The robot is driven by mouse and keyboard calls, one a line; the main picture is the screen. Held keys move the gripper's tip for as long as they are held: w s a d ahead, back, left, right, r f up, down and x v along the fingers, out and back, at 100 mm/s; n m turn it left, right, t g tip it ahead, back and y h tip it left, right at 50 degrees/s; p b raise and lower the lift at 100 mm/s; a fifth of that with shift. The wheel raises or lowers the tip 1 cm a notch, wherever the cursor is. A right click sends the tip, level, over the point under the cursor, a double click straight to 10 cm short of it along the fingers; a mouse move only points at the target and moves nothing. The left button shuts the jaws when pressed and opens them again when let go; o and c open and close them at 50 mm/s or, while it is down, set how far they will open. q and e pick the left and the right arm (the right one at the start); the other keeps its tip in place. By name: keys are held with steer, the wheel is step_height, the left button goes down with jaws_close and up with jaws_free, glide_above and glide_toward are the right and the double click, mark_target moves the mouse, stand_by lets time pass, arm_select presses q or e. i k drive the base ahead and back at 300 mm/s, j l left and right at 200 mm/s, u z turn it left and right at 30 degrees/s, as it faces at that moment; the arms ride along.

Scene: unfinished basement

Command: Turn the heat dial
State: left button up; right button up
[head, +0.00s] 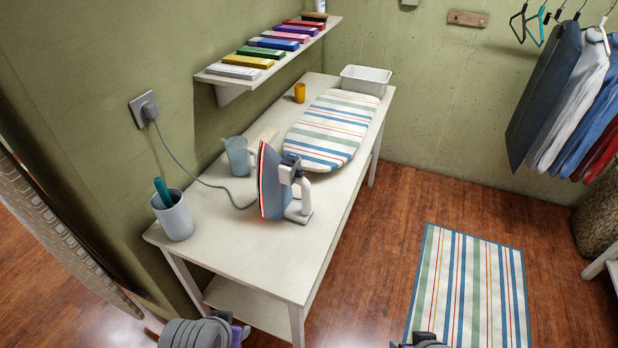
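An iron (274,183) stands on end on the white table (245,245), with its flat plate facing left and its grey and white handle side facing right. A dark grey part shows near its top, but I cannot make out the heat dial for certain. A grey cord (185,172) runs from the iron to a plug in the wall outlet (146,108). Only grey and purple parts of my arms show at the bottom edge, well apart from the iron. Neither gripper's fingers are in view.
A striped ironing board (330,127) lies behind the iron. Floor right of the table is clear around a striped rug (470,290).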

mark_target(299, 173)
steer(key=k, duration=0.95)
steer(key=k+u, duration=0.1)
steer(key=u, duration=0.9)
steer(key=k+j+u, duration=0.15)
steer(key=u, duration=2.1)
steer(key=k+l+u, duration=0.15)
steer(key=l+u, duration=0.3)
steer(key=k+l+u, duration=0.15)
steer(key=u, duration=0.35)
steer(key=k+l, duration=1.5)
steer(key=l, duration=0.15)
steer(key=k+l, duration=1.45)
steer(key=l, duration=0.15)
